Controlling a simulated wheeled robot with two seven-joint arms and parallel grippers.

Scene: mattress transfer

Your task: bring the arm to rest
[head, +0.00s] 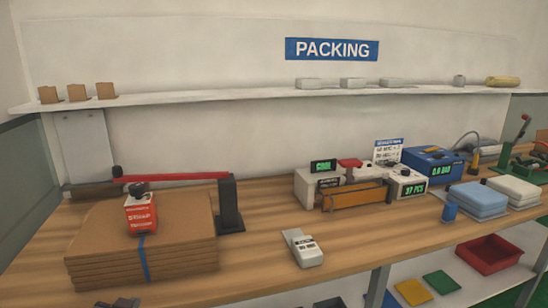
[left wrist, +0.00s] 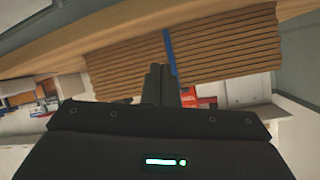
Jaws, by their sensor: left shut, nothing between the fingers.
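My left gripper (head: 118,303) shows only as a small dark piece at the bottom edge of the head view, in front of the flat cardboard stack (head: 85,262). In the left wrist view its dark fingers (left wrist: 160,82) are together, with nothing between them. Beyond them is the layered edge of the cardboard stack (left wrist: 220,45) with its blue strap (left wrist: 170,50). The fingers look apart from the stack.
The wooden bench (head: 255,258) carries a red-and-white dispenser (head: 141,215) on the cardboard, a red-armed black post (head: 229,205), a white handheld device (head: 303,248), a sealing machine (head: 350,190) and folded pads (head: 478,198). A red bin (head: 487,255) stands below.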

